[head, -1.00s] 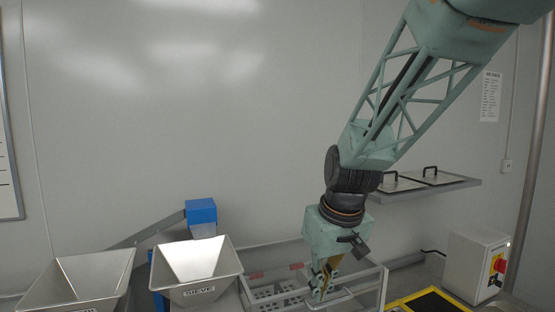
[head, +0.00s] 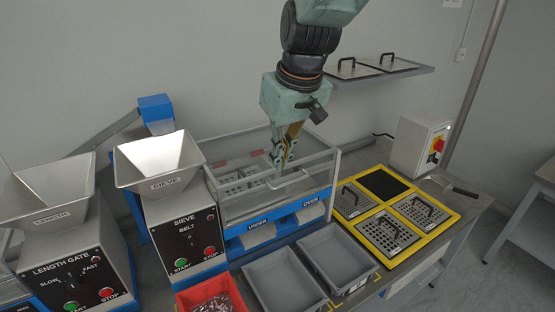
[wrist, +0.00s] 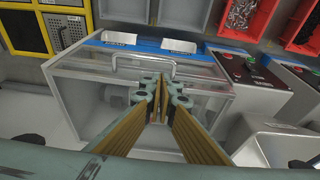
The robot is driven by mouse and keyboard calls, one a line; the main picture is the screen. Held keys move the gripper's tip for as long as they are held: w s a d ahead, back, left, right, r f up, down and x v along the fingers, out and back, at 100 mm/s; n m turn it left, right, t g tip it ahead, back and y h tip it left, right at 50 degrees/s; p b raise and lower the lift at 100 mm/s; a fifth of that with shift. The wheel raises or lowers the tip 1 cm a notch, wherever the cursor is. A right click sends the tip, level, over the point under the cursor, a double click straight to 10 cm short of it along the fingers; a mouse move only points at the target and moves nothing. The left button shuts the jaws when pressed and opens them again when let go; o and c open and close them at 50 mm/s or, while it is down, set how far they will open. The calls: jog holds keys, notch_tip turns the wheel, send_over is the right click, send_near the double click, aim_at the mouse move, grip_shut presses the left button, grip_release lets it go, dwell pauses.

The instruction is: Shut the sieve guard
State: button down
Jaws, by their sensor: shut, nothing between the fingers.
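The sieve guard (head: 310,168) is a clear panel in a grey frame with a bar handle on the sieve box, behind the blue UNDER and OVER front. It appears to lie over the box, but I cannot tell whether it is fully down. In the wrist view the guard (wrist: 200,88) shows its handle (wrist: 143,57) near the far edge, beside the blue strip. My gripper (head: 283,164) points down above the guard, close to the handle. Its fingers (wrist: 165,98) are shut and empty. I cannot tell whether they touch the guard.
Left are the sieve hopper (head: 160,162) and its control box (head: 187,240). In front are grey trays (head: 284,285) and a red bin (head: 212,281). Right are yellow-framed screens (head: 388,231) and a switch box (head: 420,144). A wall shelf (head: 375,72) is behind my arm.

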jog(key=s+d+r+p, duration=0.1)
jog(key=s+d+r, duration=0.1)
jog(key=s+d, duration=0.2)
jog(key=shift+s+d, duration=0.25)
jog(key=shift+s, duration=1.5)
jog(key=shift+r, duration=0.1)
jog(key=s+d+r+m, duration=0.2)
jog(key=s+d, duration=0.3)
jog(key=s, duration=0.4)
jog(key=s+d+r+m+h, duration=0.1)
jog(key=s+d+r+m, duration=0.1)
jog(key=s+d, duration=0.4)
jog(key=s+d+r+m+t, duration=0.1)
jog(key=s+d+r, duration=0.3)
jog(key=s, duration=0.9)
jog(key=shift+d+m+h, duration=0.3)
jog(key=shift+d+m, duration=0.3)
jog(key=shift+d, duration=0.45)
